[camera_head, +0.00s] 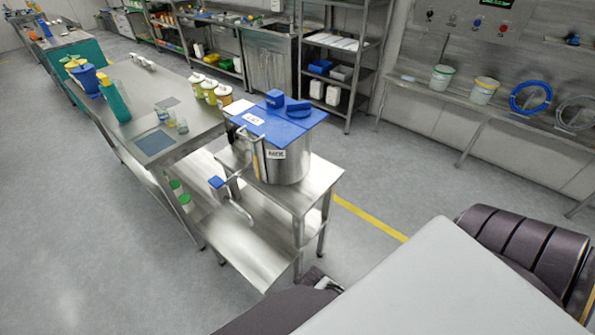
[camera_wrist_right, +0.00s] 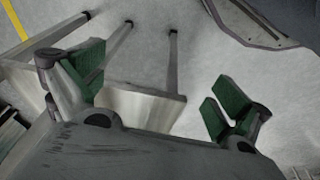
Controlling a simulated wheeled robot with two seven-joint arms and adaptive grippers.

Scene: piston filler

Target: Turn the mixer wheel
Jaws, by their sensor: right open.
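The mixer is a steel pot (camera_head: 285,165) with a blue lid (camera_head: 278,122), standing on a small steel table (camera_head: 318,183). A bent metal crank with a blue knob (camera_head: 216,182) juts out at the pot's left front. I cannot tell which part is the mixer wheel. My right gripper (camera_wrist_right: 155,92) is open and empty, its green-padded fingers wide apart in the right wrist view. It points at steel table parts and floor; the pot is not in that view. My left gripper is not in view.
A long steel bench (camera_head: 190,125) with bottles and jars stands left of the pot. A steel lower shelf (camera_head: 245,245) lies below the crank. Table legs (camera_wrist_right: 173,60) show near my right gripper. Grey floor (camera_head: 100,250) is clear at the front left.

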